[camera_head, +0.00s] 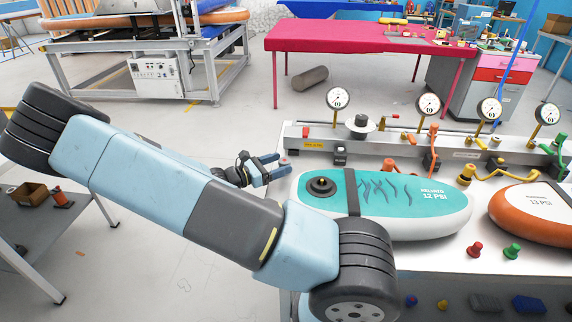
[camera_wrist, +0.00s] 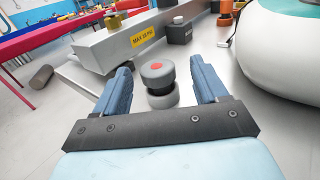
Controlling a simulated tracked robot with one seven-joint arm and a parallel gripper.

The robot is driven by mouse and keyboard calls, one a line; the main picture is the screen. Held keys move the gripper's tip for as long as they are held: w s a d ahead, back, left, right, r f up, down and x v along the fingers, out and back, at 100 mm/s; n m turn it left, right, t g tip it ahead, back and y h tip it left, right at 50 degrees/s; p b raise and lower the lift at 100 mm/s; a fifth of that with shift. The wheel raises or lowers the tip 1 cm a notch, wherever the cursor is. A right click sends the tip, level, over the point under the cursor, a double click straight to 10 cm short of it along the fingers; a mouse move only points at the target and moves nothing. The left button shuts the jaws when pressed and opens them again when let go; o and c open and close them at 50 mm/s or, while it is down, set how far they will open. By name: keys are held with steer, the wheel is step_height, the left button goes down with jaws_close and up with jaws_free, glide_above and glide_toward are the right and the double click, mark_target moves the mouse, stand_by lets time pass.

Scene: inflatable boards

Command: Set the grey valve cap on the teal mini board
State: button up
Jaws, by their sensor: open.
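A grey knob-like cap (camera_wrist: 157,73) with a red dot on top stands upright on the pale bench in the wrist view. It appears to be the grey valve cap and has a lighter, rounded lower part. My gripper (camera_head: 281,164) is open at the bench's left end. In the wrist view, its two blue fingers stand on either side of the cap, with gaps between. In the head view the cap is mostly hidden by the fingers. The teal mini board (camera_head: 425,212) lies on the bench to the right, with a round black valve fitting (camera_head: 321,187) near its left end.
A metal rail (camera_head: 320,145) with gauges, a grey-topped disc (camera_head: 360,123) and coloured valves runs along the bench behind the boards. An orange board (camera_head: 535,212) lies to the right. Red (camera_head: 475,250) and green (camera_head: 512,251) caps stand in front.

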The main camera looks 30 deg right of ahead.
mark_target(289, 159)
steer(key=shift+w+d, duration=0.2)
steer(key=shift+d, duration=2.05)
steer(key=shift+c, duration=0.3)
steer(key=c, duration=1)
steer(key=shift+r, duration=0.15)
